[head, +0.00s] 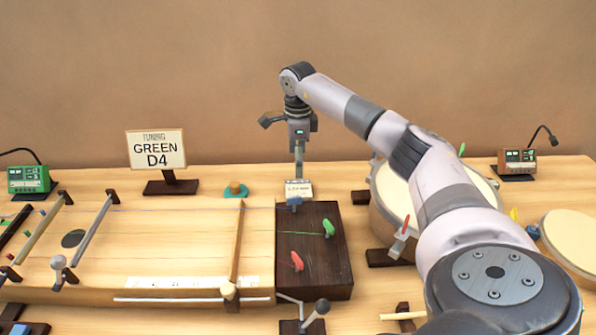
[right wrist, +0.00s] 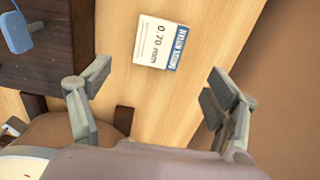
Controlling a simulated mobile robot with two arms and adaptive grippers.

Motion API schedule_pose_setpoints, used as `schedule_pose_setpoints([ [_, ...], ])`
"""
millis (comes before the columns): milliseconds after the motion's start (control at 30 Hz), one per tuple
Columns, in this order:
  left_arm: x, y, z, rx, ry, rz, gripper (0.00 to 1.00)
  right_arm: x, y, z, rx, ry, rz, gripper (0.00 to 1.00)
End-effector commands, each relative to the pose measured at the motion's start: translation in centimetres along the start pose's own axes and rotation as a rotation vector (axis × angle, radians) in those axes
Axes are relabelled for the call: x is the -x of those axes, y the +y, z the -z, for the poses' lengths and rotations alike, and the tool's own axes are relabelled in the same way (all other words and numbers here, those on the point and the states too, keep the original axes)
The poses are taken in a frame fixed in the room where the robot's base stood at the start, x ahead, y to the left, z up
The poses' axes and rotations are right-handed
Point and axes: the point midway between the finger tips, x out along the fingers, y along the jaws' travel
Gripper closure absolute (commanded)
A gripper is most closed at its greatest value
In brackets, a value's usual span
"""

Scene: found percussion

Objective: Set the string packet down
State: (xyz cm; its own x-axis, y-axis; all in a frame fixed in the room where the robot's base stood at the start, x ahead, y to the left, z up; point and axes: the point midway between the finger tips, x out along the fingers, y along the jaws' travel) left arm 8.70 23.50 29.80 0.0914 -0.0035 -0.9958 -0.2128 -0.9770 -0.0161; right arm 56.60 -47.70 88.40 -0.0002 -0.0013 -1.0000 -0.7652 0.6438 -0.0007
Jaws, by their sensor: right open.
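The string packet (head: 299,188), a small white card with a blue band and "0.70 mm" print, lies on the wooden table just behind the dark end block of the string instrument. It also shows flat in the right wrist view (right wrist: 152,42), beyond the fingertips and apart from them. My right gripper (head: 299,177) points down above the packet in the head view. In the right wrist view its two fingers (right wrist: 160,87) are wide apart with nothing between them. My left gripper is in neither view.
The dark block (head: 312,262) carries blue, green (head: 329,228) and red pegs (head: 297,261). A drum (head: 391,199) stands right of the packet, partly behind my arm. A sign reading "GREEN D4" (head: 156,149) stands at the back left. Bare table lies around the packet.

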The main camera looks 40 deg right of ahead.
Motion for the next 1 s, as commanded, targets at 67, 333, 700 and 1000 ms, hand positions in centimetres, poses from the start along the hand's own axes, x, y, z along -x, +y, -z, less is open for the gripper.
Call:
schedule_pose_setpoints([
  [67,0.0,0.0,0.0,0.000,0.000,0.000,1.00,1.3,-0.1,0.0,0.000,-0.001,0.002,0.18],
  [333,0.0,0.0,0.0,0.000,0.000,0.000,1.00,3.1,0.0,0.0,0.000,0.000,-0.001,0.18],
  [700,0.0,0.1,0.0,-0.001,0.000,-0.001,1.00,3.0,0.0,0.0,0.000,0.000,-0.001,0.18],
  [1000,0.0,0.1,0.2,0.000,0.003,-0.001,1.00,3.0,0.0,0.0,0.000,0.000,-0.001,0.18],
])
